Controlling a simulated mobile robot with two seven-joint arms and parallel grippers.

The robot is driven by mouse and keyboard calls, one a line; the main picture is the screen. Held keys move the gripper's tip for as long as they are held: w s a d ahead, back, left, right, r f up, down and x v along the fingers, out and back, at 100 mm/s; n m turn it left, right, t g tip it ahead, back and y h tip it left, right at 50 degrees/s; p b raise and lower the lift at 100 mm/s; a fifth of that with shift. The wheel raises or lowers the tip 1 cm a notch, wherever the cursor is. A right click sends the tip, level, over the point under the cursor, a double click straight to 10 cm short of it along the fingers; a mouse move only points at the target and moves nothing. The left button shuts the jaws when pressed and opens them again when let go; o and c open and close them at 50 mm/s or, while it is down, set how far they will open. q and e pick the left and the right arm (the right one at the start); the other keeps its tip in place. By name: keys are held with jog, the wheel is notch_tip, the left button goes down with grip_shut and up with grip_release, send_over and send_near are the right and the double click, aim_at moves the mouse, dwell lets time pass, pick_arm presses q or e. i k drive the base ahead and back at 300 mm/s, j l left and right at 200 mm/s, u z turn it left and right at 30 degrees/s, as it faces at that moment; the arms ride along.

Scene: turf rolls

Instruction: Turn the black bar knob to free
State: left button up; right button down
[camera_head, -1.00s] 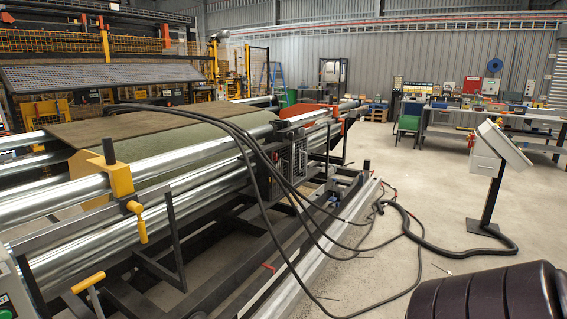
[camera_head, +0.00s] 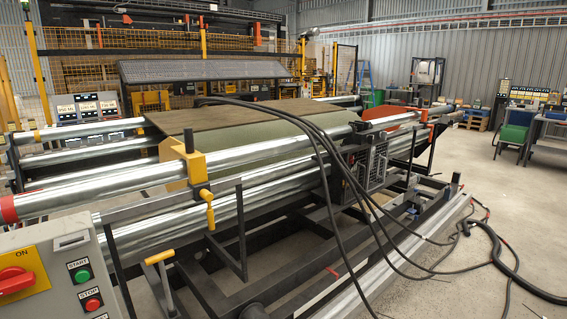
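I cannot make out a black bar knob or the word "free" in this view. A grey control box (camera_head: 62,243) stands at the lower left and is cut off by the picture edge. It carries a red rotary switch (camera_head: 14,281) on a yellow plate marked ON, a green START button (camera_head: 83,275) and a red STOP button (camera_head: 92,304). On the roller machine, a yellow clamp (camera_head: 195,165) with a short black upright grip (camera_head: 189,140) sits around the front steel roller. Neither of my grippers is in view.
The roller machine with steel rollers (camera_head: 100,186) fills the middle, carrying a brown and green turf sheet (camera_head: 230,128). Black cables (camera_head: 330,165) drape over its front and onto the floor at right. The concrete floor (camera_head: 470,150) is open at right. Workbenches stand at the far right.

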aim_at(370, 139)
jog(key=z, duration=0.15)
jog(key=i+l+u, duration=0.2)
jog(key=i+l, duration=2.05)
